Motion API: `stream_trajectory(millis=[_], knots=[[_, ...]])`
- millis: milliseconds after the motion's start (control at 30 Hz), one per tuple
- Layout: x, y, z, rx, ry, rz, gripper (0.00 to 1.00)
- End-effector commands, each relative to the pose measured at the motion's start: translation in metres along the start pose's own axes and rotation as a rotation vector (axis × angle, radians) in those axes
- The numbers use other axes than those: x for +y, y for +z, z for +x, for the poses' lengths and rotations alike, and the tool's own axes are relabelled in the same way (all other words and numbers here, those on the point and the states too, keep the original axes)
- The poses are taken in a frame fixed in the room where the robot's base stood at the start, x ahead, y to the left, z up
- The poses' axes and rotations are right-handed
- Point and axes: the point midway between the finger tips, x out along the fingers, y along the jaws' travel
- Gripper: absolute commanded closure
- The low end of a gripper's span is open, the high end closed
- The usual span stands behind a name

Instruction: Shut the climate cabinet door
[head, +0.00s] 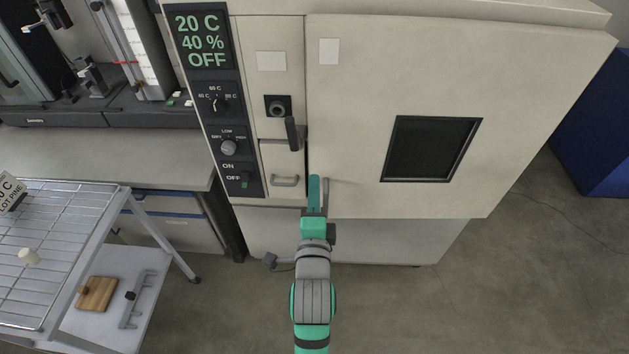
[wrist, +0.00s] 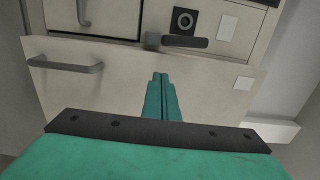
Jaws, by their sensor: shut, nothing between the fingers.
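The climate cabinet door (head: 400,80) is a cream panel with a dark window (head: 432,148). It also fills the middle of the wrist view (wrist: 215,100), where its free edge slants against the frame and looks slightly proud, so it seems a little ajar. A grey bar handle (head: 326,194) is low near its left edge; it shows at left in the wrist view (wrist: 65,64). A dark latch lever (head: 291,134) is on the fixed panel left of the door. My gripper (head: 314,182) is shut and empty, in front of the door's lower left edge, beside the handle. Contact cannot be told.
The control panel (head: 228,150) at left reads 20 C, 40 %, OFF. A wire-rack cart (head: 55,240) stands at lower left, with a wooden block (head: 96,293) on its lower shelf. A blue box (head: 608,135) stands at right. The floor in front and to the right is clear.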

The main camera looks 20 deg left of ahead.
Motion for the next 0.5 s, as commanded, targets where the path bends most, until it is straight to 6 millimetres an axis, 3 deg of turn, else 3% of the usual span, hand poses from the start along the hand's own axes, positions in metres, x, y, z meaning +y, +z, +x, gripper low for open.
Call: stream_trajectory(millis=[500], knots=[[-0.001, 0.000, 0.089, 0.000, -0.002, 0.000, 1.00]])
